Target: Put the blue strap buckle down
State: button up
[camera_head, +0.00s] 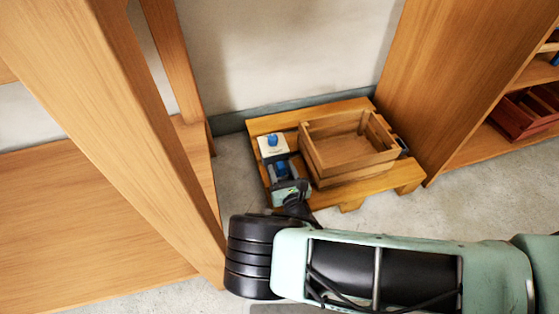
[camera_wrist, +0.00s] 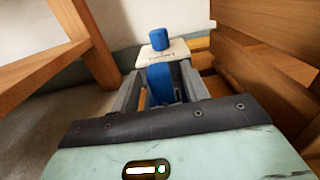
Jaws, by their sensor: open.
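A blue piece (camera_wrist: 159,85), which I take to be the strap buckle, stands between the fingers of my gripper (camera_wrist: 161,74) in the wrist view. The fingers are apart, with a gap on its right side. In the head view the blue piece (camera_head: 281,167) shows at my gripper (camera_head: 280,173), over the left part of a wooden pallet (camera_head: 260,126). Just beyond is a pale labelled block (camera_head: 272,151) with a second blue piece (camera_head: 272,140) on top. The underside of the buckle is hidden, so I cannot tell what it rests on.
An empty wooden crate (camera_head: 313,160) sits on the pallet just right of my gripper. A wooden post (camera_head: 150,130) and board stand at left. A shelf unit (camera_head: 440,80) with a red crate (camera_head: 522,114) stands at right. The wall is close behind.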

jog(key=p+v, duration=0.3)
jog(key=v, duration=0.5)
jog(key=shift+s+d, duration=0.1)
jog(key=shift+s, duration=0.3)
